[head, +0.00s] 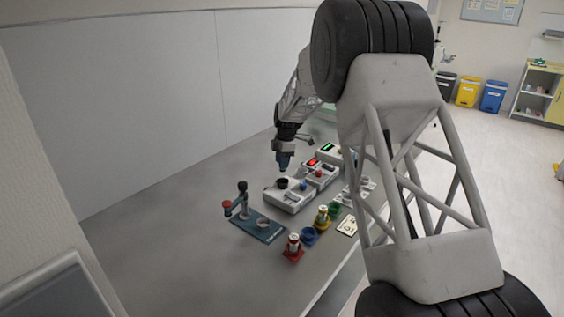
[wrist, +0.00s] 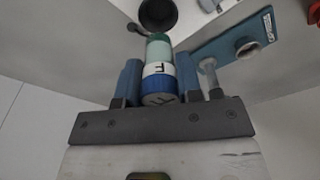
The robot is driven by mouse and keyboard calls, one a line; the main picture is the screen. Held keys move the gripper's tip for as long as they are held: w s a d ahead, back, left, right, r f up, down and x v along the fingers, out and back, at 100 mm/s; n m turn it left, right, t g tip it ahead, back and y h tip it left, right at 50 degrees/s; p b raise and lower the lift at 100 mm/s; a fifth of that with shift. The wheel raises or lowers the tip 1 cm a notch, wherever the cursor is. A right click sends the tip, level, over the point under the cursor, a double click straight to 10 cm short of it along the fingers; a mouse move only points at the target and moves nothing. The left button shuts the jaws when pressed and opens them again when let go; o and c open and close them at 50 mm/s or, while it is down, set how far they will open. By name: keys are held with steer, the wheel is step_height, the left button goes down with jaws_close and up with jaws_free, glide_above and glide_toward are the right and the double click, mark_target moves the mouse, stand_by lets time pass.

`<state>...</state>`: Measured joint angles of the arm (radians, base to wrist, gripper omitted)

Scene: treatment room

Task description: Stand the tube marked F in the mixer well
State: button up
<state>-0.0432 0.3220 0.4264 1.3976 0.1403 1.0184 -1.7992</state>
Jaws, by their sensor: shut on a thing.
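In the head view my gripper (head: 283,163) is above a white device with a dark round well (head: 282,183), which I take as the mixer well. In the wrist view the dark well (wrist: 158,14) lies just beyond the tube's green end. The tube is out of the well, as far as I can see. In the head view the tube is mostly hidden.
A teal stand (head: 258,228) with a post and cup is left of the well. Red (head: 293,252), blue (head: 309,236), yellow (head: 322,218) and green (head: 334,210) holders stand in front. Devices with red and green displays (head: 320,165) stand behind. The counter's left is clear.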

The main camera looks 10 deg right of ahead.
steer(key=shift+f, duration=0.15)
steer(key=shift+f, duration=2.7)
steer(key=shift+f, duration=0.65)
steer(key=o, duration=0.6)
steer(key=shift+o, duration=0.2)
steer(key=shift+r, duration=0.2)
steer(key=shift+w+d+r, duration=0.1)
steer(key=shift+d+r, duration=0.1)
steer(key=shift+r, duration=1.55)
steer(key=shift+s+d+r, duration=0.1)
steer(key=shift+d+r, duration=0.15)
steer(key=shift+r, duration=1.55)
steer(key=shift+w+d+r, duration=0.1)
steer(key=shift+d+r, duration=0.1)
steer(key=shift+r, duration=1.55)
